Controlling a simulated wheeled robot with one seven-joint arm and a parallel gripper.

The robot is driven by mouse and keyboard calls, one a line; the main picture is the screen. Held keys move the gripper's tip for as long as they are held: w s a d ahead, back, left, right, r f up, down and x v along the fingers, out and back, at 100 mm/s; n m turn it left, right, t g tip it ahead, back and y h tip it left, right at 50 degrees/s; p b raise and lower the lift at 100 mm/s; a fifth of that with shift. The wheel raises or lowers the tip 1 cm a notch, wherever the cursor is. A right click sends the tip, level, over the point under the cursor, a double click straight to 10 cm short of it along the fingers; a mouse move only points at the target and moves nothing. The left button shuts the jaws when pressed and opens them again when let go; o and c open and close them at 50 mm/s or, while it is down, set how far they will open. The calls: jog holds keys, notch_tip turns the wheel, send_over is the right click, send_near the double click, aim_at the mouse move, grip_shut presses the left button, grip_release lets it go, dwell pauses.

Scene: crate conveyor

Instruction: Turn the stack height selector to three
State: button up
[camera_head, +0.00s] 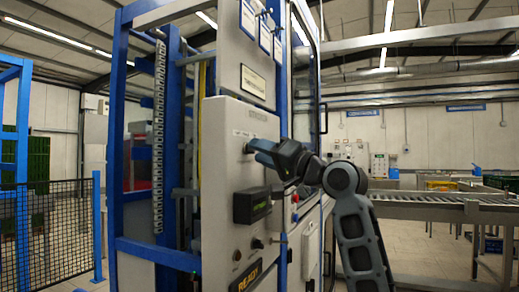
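The stack height selector (249,147) is a small dark knob on the upper part of a light grey control panel (220,185). Small position marks sit above it, too small to read. My gripper (256,150) comes in from the right with its blue fingers at the knob. The fingers overlap the knob in this view, so I cannot tell whether they grip it or only touch it. The knob's pointer direction is hidden or too small to make out.
Below the selector, a dark box with a small display (252,205) sticks out of the panel. Small knobs (257,243) and a READY sign (246,279) are lower down. Blue machine frame posts (118,130) stand left. A roller conveyor (440,205) runs behind at right.

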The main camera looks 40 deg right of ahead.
jog(key=shift+w+r, duration=0.1)
jog(key=shift+w, duration=0.35)
jog(key=shift+c, duration=0.2)
grip_shut()
